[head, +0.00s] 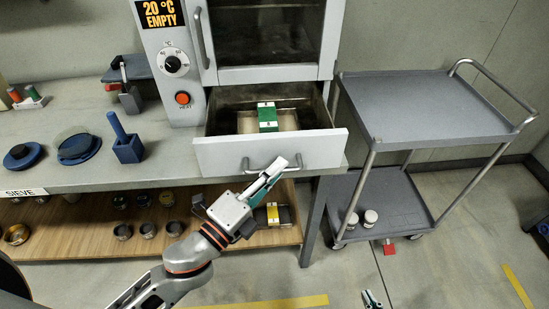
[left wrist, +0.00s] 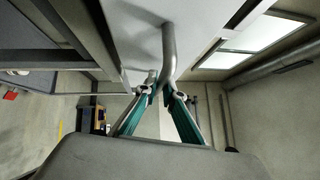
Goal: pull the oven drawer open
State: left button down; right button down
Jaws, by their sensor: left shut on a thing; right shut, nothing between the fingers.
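The oven drawer (head: 270,152) has a light grey front and stands pulled out below the oven's glass door. Its bar handle (head: 246,166) runs across the front. In the left wrist view the teal fingers of my left gripper (left wrist: 162,88) close on the curved metal handle (left wrist: 168,45). Inside the drawer lies a green block with white ends (head: 267,117). My right gripper (head: 371,299) shows only as teal and white tips at the bottom edge of the head view; it is shut and empty.
The oven has a dial (head: 173,62) and a red button (head: 183,98). A workbench (head: 90,178) with blue tools is on the left, with a wooden shelf (head: 90,243) holding several tins below. A grey trolley (head: 420,105) stands close to the right. Floor is free in front.

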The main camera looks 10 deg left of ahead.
pick_arm(q)
jog(key=shift+s, duration=0.25)
jog(key=c, duration=2.1)
grip_release()
jog(key=shift+c, duration=0.2)
jog(key=v, duration=1.2)
jog(key=shift+w, duration=0.1)
jog(key=s+a+f+n+g+y, duration=0.1)
jog(key=a+f+n+g+y, duration=0.2)
jog(key=f+n, duration=0.7)
jog(key=s+a+f+n+g+y, duration=0.2)
jog(key=f+n, duration=0.9)
jog(key=f, duration=0.8)
jog(key=shift+a+f+g+y, duration=0.2)
jog(key=shift+a+g+y, duration=0.6)
jog(key=shift+g+y, duration=0.15)
